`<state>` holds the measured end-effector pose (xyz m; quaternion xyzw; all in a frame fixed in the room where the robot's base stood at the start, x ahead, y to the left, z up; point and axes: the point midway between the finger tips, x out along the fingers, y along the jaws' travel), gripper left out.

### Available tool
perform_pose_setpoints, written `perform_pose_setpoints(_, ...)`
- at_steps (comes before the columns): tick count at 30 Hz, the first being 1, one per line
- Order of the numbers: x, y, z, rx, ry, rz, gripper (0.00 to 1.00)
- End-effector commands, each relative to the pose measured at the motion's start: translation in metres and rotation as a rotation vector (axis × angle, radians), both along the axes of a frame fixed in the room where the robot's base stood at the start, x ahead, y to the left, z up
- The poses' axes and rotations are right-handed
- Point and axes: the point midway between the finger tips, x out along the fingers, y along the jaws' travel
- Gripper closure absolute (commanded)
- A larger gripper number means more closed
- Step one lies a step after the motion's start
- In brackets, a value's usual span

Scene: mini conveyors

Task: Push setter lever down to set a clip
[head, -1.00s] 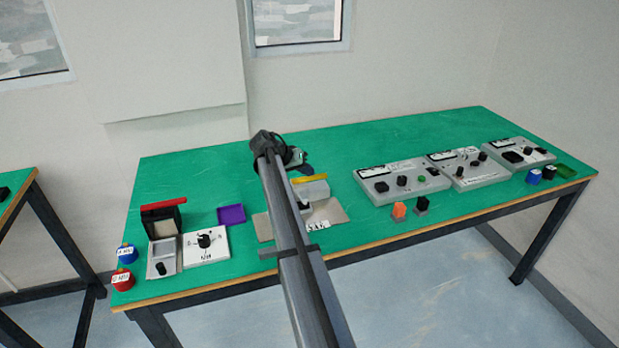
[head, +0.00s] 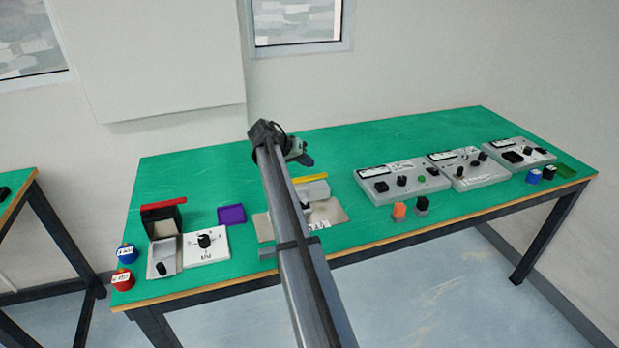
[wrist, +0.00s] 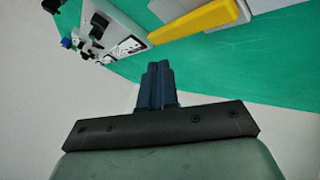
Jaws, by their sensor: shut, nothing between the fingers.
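A yellow bar (head: 309,178), which looks like the setter lever, lies along the back of a light grey block (head: 314,191) at the middle of the green table. In the wrist view the yellow bar (wrist: 196,22) shows at the top, beyond the fingertips and apart from them. My gripper (head: 306,160) is in the air behind and above the bar, its dark fingers shut and empty. The closed fingers also show in the wrist view (wrist: 157,82). My arm hides part of the block's left side, and I cannot make out a clip.
A red-topped black box (head: 163,218), a white dial panel (head: 206,253) and a purple tray (head: 231,215) stand to the left. Grey control panels (head: 377,195) line the right side. An orange block (head: 399,210) sits in front of them. The back of the table is mostly clear.

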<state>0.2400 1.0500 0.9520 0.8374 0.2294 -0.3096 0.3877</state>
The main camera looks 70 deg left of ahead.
Motion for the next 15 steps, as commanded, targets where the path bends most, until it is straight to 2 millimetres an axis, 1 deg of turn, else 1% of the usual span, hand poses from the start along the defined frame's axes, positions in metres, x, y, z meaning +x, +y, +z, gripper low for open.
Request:
perform_pose_setpoints(1, 0.0, 0.0, 0.005, 0.001, 0.0, 0.0, 1.0)
perform_pose_setpoints(9, 0.0, 0.0, 0.025, 0.0, 0.0, 0.0, 1.0)
perform_pose_setpoints(15, 0.0, 0.0, 0.029, -0.001, 0.0, 0.001, 1.0)
